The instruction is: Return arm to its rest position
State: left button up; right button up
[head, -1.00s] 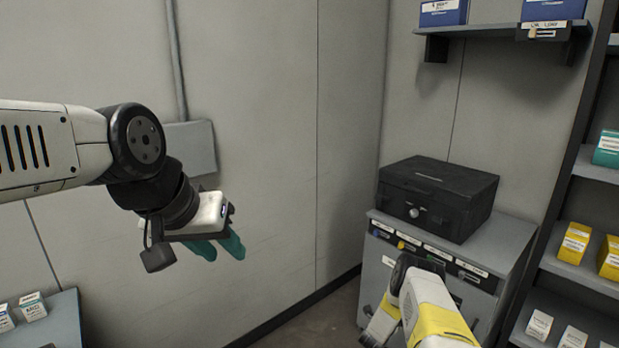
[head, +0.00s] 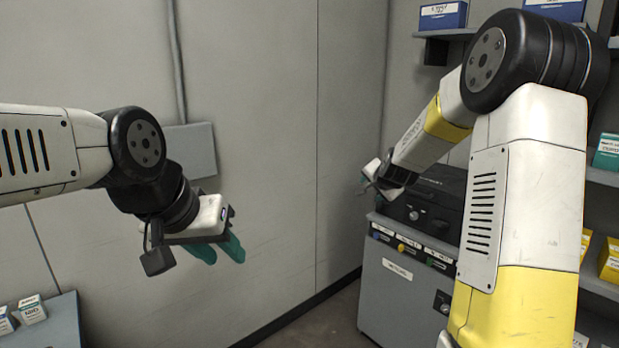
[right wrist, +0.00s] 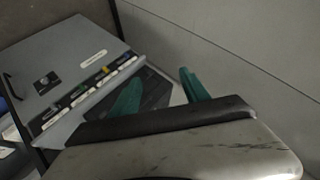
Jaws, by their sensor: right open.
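My left gripper (head: 222,252) hangs from the left arm in front of the grey wall. Its two green fingers show a gap between them and hold nothing. My right arm is raised and bent in the head view, with its large black elbow joint at upper right. Its forearm runs down and left to the right gripper's housing, in front of the wall corner beside the black box. The fingers are hard to make out there. In the right wrist view my right gripper (right wrist: 158,90) has its two green fingers spread apart with nothing between them.
Shelves with boxes stand at right. A blue box (head: 443,15) is on the upper shelf. A small table (head: 62,325) is at lower left.

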jog(key=s+a+r+n+g+y, duration=0.1)
jog(key=s+r, duration=0.2)
jog(key=s, duration=0.2)
jog(key=s+a+r+n, duration=0.2)
jog(key=s, duration=0.2)
jog(key=s+a+n+g, duration=0.1)
jog(key=s+n+g, duration=0.3)
jog(key=s, duration=2.7)
jog(key=n, duration=0.3)
jog(key=shift+s+a+r+y, duration=0.15)
jog(key=shift+a+r+y, duration=0.15)
jog(key=shift+y, duration=0.1)
